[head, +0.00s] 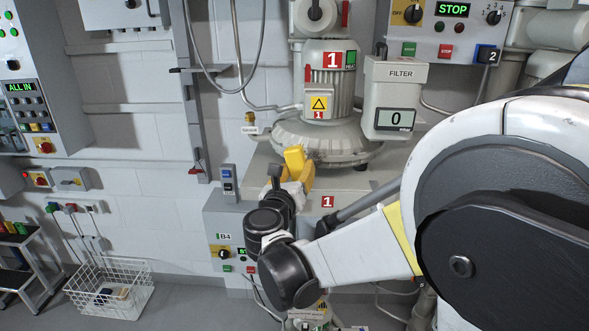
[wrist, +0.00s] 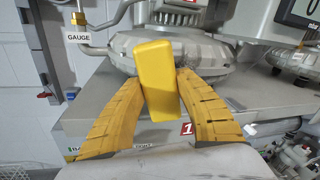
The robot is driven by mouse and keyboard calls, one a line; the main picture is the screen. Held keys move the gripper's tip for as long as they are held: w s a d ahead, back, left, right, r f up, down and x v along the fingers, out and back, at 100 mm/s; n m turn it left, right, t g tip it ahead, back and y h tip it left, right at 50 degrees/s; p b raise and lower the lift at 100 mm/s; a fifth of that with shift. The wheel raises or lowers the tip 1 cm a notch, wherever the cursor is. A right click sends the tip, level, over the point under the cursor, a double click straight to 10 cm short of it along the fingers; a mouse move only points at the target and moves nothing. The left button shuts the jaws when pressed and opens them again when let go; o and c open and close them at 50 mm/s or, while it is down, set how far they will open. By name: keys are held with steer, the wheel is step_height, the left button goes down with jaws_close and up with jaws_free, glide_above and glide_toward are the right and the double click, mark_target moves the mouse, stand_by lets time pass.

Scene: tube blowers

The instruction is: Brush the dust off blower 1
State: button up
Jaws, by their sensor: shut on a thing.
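Blower 1 (head: 328,75) stands on a grey plinth at the centre of the head view, with a red 1 label on its finned motor. Its round grey housing (head: 318,138) also fills the upper middle of the wrist view (wrist: 212,62). My gripper (head: 300,176) is in front of the housing's lower left side. In the wrist view its two orange fingers are shut on a yellow block (wrist: 155,65), which looks like the brush's handle. No bristles can be made out. I cannot tell whether the block touches the housing.
A filter box (head: 397,98) stands just right of the blower. A gauge fitting (head: 250,122) and pipe are on its left. A control box marked B4 (head: 228,240) is below. A white wire basket (head: 110,287) stands on the floor at the left.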

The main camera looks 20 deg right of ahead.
steer(key=shift+x, duration=1.1)
steer(key=shift+d, duration=0.1)
